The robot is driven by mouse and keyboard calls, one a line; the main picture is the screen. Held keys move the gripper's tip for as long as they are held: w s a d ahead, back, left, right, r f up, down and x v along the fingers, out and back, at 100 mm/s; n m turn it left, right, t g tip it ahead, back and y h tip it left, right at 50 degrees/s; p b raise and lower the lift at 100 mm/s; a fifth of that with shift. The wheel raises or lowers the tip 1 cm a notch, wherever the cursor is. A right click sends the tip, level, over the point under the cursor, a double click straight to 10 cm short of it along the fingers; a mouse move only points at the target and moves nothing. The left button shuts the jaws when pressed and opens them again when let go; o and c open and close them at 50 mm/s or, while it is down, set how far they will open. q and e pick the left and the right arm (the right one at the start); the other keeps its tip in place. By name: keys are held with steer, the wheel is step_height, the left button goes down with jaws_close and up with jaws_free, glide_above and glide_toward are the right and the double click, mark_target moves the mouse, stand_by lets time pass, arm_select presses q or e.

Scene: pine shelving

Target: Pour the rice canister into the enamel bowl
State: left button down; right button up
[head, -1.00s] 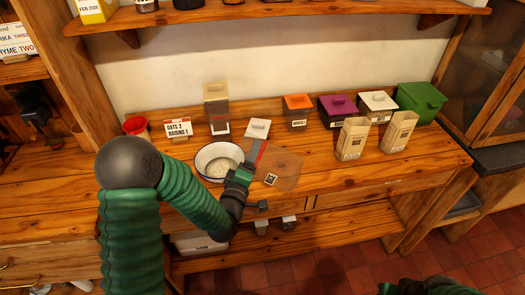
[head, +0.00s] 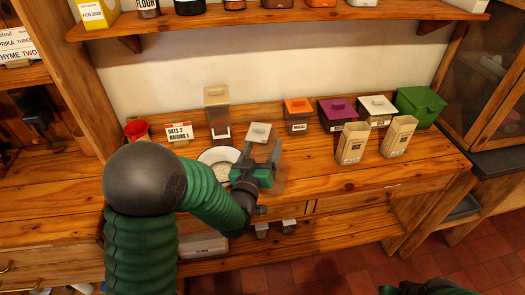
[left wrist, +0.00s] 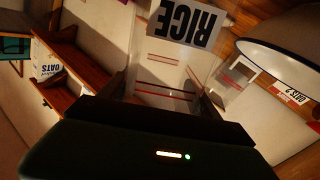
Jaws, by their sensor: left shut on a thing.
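The white enamel bowl (head: 211,154) with a dark rim stands on the counter, with pale grains visible inside. My left gripper (head: 262,172) is at its right side and partly covers it. This gripper is shut on the clear rice canister (head: 281,180), mostly hidden behind the gripper in the head view. In the left wrist view the canister (left wrist: 165,75) shows clear walls, red lines and an upside-down RICE label (left wrist: 188,22). I cannot tell how much is left inside it. The bowl (left wrist: 285,55) shows at upper right there.
A pale lidded container (head: 258,132) stands just behind the gripper. A tall canister (head: 217,110) and an oats and raisins card (head: 179,131) are behind the bowl. Two open paper bags (head: 352,143) (head: 398,137) and lidded boxes stand right. The front right counter is clear.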

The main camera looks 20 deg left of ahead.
mark_target(280, 163)
arm_select(q)
steer(key=shift+d+r+m, duration=0.15)
steer(key=shift+d+m, duration=0.05)
steer(key=shift+m, duration=0.1)
steer(key=d+r+m, duration=0.1)
steer(key=d+r+p, duration=0.1)
steer(key=d, duration=0.1)
steer(key=d+r+m, duration=0.1)
steer(key=shift+w+d+m+p, duration=0.25)
steer(key=shift+d+m+p, duration=0.05)
steer(key=shift+p, duration=0.05)
steer(key=shift+d, duration=0.2)
steer(key=shift+w, duration=0.1)
